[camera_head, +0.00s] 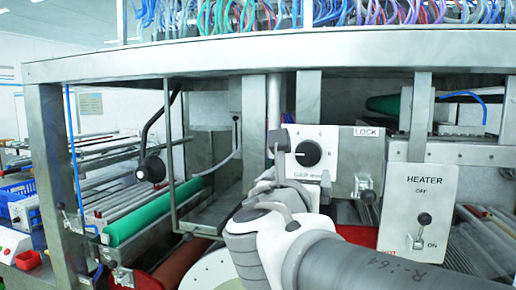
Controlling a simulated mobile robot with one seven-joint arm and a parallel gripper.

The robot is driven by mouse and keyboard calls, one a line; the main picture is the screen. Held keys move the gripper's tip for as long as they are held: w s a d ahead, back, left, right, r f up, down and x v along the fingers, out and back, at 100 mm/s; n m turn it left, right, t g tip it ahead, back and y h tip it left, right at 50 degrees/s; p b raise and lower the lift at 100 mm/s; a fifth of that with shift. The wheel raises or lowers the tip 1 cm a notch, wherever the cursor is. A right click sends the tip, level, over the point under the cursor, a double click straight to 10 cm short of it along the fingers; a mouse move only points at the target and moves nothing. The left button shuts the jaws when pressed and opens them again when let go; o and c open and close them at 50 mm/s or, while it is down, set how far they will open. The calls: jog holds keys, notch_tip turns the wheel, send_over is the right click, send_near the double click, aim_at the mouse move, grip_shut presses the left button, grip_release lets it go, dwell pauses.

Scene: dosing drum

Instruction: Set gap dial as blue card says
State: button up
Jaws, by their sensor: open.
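A round black dial (308,153) sits on a white plate (297,134) under the machine's top beam. The plate carries small letters, with a C near the top; the wording below the dial is too small to read surely. The setting the dial points to cannot be read surely. My gripper (278,143) is in front of the plate's left part, just left of the dial; it looks apart from the dial, though depth is hard to judge. It is open, with nothing seen between the fingers. My arm hides what lies below. I cannot make out a blue card.
Right of the dial are a LOCK label (367,132) and a small lever (366,190). A HEATER panel (418,207) with a toggle stands nearer at right. Steel posts, a black-knobbed lever (152,169) and a green roller (140,216) are at left.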

aim_at(308, 155)
jog(key=p+x, duration=0.2)
jog(key=x, duration=1.5)
jog(key=shift+w+p, duration=0.1)
jog(key=shift+p, duration=0.3)
jog(key=c, duration=1.2)
jog(key=shift+o, duration=0.2)
jog(key=shift+f, duration=0.1)
